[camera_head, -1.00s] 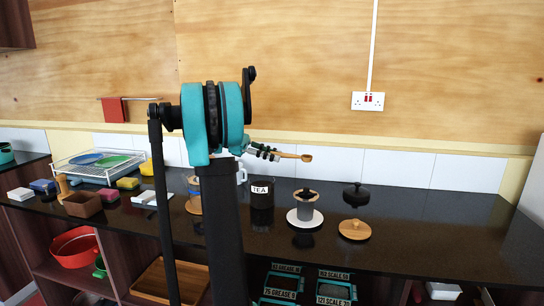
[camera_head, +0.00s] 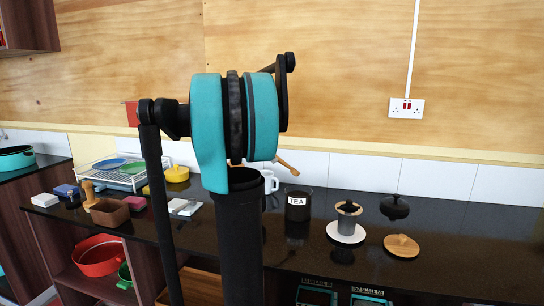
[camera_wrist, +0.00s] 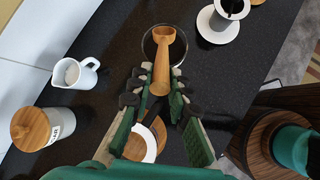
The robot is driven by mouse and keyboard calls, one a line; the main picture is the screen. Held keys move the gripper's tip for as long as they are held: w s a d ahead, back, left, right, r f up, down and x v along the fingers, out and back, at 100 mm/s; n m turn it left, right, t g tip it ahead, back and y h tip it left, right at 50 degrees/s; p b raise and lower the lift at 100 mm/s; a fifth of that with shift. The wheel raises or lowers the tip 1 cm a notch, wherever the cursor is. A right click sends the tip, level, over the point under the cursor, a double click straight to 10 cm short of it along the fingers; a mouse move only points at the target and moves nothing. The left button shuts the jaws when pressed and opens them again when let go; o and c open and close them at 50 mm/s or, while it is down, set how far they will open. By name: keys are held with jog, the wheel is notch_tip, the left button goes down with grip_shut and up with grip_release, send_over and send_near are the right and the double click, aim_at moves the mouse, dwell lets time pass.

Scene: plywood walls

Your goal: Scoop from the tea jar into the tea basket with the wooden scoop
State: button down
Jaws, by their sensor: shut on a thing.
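The wooden scoop (camera_wrist: 161,60) is held by its handle in my gripper (camera_wrist: 155,100), whose fingers are shut on it. In the wrist view its bowl overlaps the round opening of the tea jar (camera_wrist: 146,46). In the head view the dark jar labelled TEA (camera_head: 298,213) stands upright on the counter, and the scoop's end (camera_head: 288,168) shows above it and slightly left. My arm hides the gripper there. The jar's contents are not visible.
A white mug (camera_wrist: 72,73) and a lidded jar (camera_wrist: 40,127) stand left of the scoop in the wrist view. A black lidded item (camera_head: 394,207) and a wooden lid (camera_head: 402,246) lie right of the basket. The counter's right side is clear.

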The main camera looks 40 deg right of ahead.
notch_tip(320, 180, down, 12)
jog(key=d+h, duration=0.2)
jog(key=a+r+g+h, duration=0.2)
jog(key=a+r+h, duration=0.2)
jog(key=r+h, duration=0.1)
jog(key=shift+w+r+g, duration=0.35)
jog(key=shift+r+g, duration=0.05)
jog(key=shift+r, duration=0.35)
dwell(0.9)
